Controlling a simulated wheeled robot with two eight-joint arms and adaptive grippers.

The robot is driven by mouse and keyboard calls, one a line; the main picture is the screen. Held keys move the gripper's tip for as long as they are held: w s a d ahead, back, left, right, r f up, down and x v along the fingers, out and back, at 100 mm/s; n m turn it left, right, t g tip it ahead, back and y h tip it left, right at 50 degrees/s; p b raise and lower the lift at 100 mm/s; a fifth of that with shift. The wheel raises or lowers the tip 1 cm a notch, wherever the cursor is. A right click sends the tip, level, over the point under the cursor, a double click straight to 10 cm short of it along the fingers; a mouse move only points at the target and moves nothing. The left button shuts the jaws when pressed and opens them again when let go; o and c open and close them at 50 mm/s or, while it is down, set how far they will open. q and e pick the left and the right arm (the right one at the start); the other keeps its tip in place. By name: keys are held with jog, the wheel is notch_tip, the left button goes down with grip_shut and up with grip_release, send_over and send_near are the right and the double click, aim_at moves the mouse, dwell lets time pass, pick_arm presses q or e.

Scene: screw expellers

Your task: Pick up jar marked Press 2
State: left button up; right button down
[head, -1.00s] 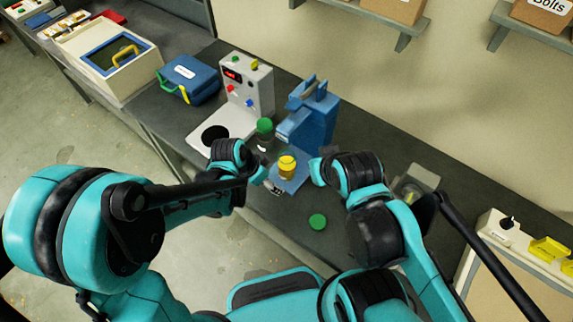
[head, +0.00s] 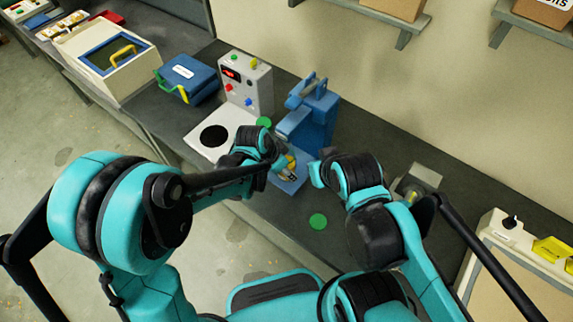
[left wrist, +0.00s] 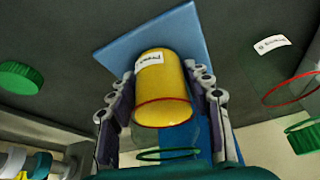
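The jar (left wrist: 163,92) in the left wrist view is yellow inside, with a red ring and a white label reading "Press" and a digit too small to read. It stands by a blue plate (left wrist: 115,52). My left gripper (left wrist: 160,90) has its fingers apart, one on each side of the jar; firm contact cannot be made out. In the head view the jar (head: 291,163) is partly hidden by my left gripper (head: 279,166), in front of the blue press (head: 318,120). My right gripper (head: 318,174) hovers right of the press plate, its fingers mostly hidden.
A green lid (head: 318,221) lies on the dark bench right of the jar. A green-topped jar (head: 264,123) stands behind my left gripper, beside a grey control box (head: 247,88). A blue case (head: 188,78) is further left. A grey device (head: 420,180) stands right.

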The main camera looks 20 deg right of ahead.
pick_arm(q)
jog(key=c, duration=0.6)
